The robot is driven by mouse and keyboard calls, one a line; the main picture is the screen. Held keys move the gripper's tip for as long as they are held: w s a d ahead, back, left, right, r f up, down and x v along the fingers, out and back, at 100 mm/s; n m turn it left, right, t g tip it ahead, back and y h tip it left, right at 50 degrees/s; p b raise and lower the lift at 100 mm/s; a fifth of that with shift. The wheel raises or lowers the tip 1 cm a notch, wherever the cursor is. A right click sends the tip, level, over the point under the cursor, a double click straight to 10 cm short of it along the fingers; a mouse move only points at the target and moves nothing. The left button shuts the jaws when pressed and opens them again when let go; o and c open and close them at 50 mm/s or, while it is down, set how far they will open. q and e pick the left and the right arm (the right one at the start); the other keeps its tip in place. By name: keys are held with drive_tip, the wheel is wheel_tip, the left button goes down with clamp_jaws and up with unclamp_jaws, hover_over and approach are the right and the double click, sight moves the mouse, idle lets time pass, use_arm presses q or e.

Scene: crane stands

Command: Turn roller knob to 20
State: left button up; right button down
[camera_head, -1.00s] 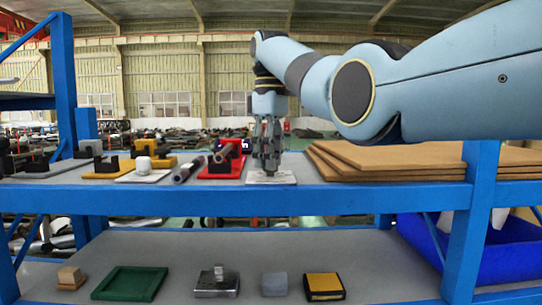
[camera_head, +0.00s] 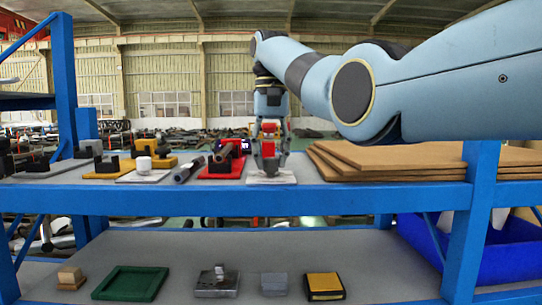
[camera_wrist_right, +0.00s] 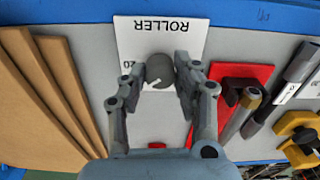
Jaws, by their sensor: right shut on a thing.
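The roller knob (camera_wrist_right: 159,70) is a dark grey round knob with a pale pointer mark on its lower side in the right wrist view. It stands on a white plate (camera_wrist_right: 160,28) lettered ROLLER, upside down in this view, with a "20" to the left of the knob. My right gripper (camera_wrist_right: 160,76) points down and is shut on the knob, one finger on each side. In the head view my right gripper (camera_head: 269,170) is over the white plate (camera_head: 287,178) and hides the knob. My left gripper is not in view.
Stacked brown boards (camera_head: 390,160) lie right of the plate. The lower shelf holds several small blocks and a green tray (camera_head: 130,283).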

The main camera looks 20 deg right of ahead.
drive_tip(key=m, duration=0.5)
drive_tip(key=shift+r+m, duration=0.1)
drive_tip(key=shift+m, duration=0.2)
drive_tip(key=shift+w, duration=0.1)
idle(0.3)
drive_tip(key=c, duration=1)
unclamp_jaws()
